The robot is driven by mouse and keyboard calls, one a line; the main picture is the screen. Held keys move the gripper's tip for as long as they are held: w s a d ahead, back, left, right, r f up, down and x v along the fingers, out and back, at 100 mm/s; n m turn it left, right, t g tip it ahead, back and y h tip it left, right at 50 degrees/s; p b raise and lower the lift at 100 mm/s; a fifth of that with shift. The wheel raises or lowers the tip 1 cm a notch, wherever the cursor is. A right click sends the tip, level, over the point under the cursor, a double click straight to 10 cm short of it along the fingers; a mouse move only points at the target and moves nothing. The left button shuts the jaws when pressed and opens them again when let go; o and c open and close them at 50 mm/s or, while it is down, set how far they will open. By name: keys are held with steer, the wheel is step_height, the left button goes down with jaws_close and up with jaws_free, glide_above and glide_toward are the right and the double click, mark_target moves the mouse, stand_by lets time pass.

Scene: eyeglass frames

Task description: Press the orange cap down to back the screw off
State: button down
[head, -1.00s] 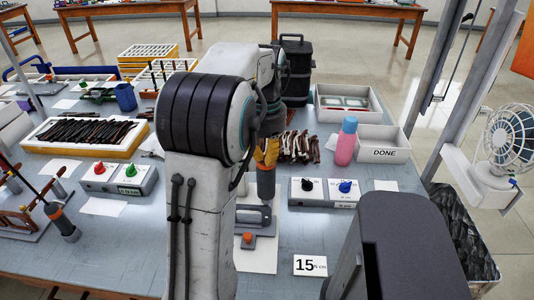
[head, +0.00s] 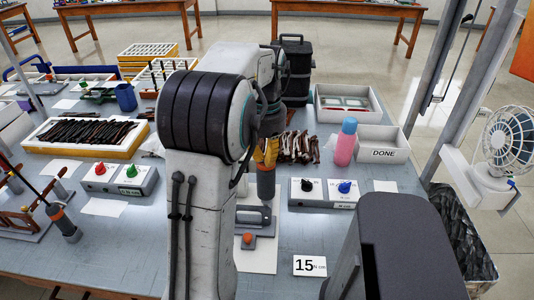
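My gripper (head: 266,150) points down in the middle of the head view, partly hidden by my arm. Its yellow-orange fingers are at the top of an upright dark grey driver (head: 265,186) with an orange upper part. I cannot tell whether the fingers grip it or only touch it from above. Its lower end is over a grey fixture (head: 262,219) on a white sheet; the tip and any screw are too small to make out. A small orange cap (head: 247,239) sits on the fixture's near block, below and apart from the gripper.
A pink bottle (head: 345,145) stands by the DONE tray (head: 383,151). A "15" card (head: 310,265) lies in front.

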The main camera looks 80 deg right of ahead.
steer(key=shift+r+p, duration=1.35)
steer(key=shift+r, duration=0.2)
steer(key=shift+r+p, duration=2.45)
steer(key=shift+r, duration=0.1)
steer(key=shift+w, duration=0.1)
